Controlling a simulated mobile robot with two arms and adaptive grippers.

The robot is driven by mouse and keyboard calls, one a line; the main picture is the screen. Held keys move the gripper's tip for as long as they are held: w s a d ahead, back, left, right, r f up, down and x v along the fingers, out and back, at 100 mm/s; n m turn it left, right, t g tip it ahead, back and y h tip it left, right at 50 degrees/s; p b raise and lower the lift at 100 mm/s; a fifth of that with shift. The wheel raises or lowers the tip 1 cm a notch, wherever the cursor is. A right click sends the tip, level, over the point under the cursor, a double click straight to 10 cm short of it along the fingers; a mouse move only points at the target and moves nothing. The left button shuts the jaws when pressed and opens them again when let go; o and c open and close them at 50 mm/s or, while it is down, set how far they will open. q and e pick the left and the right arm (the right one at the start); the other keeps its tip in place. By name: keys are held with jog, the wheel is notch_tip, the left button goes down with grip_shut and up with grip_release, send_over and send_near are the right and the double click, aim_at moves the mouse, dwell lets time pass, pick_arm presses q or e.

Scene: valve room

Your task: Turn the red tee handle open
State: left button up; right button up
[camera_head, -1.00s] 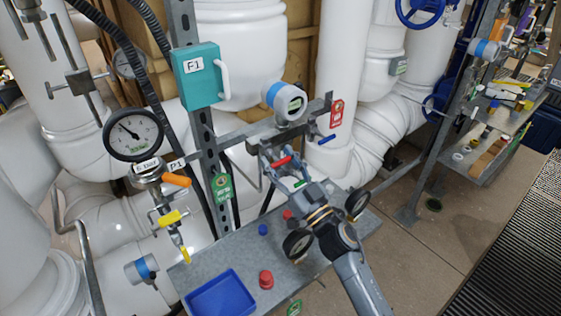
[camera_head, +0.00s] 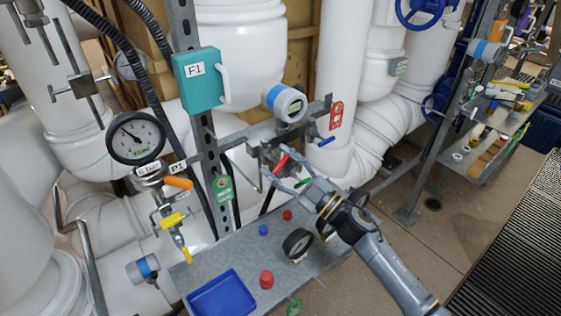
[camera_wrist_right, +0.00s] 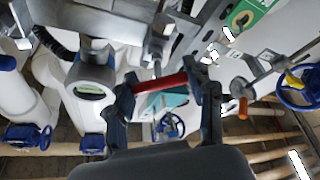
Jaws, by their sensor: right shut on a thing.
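The red tee handle (camera_head: 281,163) sits on the grey manifold in the middle of the head view and lies at a steep slant. My right gripper (camera_head: 276,166) reaches it from the lower right, with its fingers around the handle. In the right wrist view the red handle (camera_wrist_right: 160,83) spans the space between the two fingers of my right gripper (camera_wrist_right: 165,90), which is shut on it. The fingers hide the handle's ends. My left gripper is in neither view.
A blue lever (camera_head: 326,141) and a green lever (camera_head: 303,183) are close to the gripper. A blue-ringed transmitter (camera_head: 285,102) stands above. Below, a grey shelf (camera_head: 225,257) holds a blue tray (camera_head: 222,298), red caps and a loose gauge (camera_head: 297,243).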

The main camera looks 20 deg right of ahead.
jog(key=n+g+p, duration=0.1)
jog(key=n, duration=0.2)
jog(key=n+g+y+p, duration=0.1)
jog(key=n+g, duration=0.1)
jog(key=n, duration=0.1)
jog(key=shift+r+n, duration=0.15)
jog(key=shift+n, duration=0.25)
jog(key=n+g+p, duration=0.1)
jog(key=n+p, duration=0.2)
jog(key=n, duration=0.1)
jog(key=shift+h, duration=0.4)
jog(key=shift+n+g, duration=0.3)
jog(key=shift+f+p, duration=0.25)
jog(key=shift+p, duration=0.05)
jog(key=o, duration=1.2)
jog(key=shift+s, duration=0.1)
jog(key=v, duration=1.1)
jog(key=shift+s+d+r, duration=0.1)
jog(key=shift+s+d, duration=0.2)
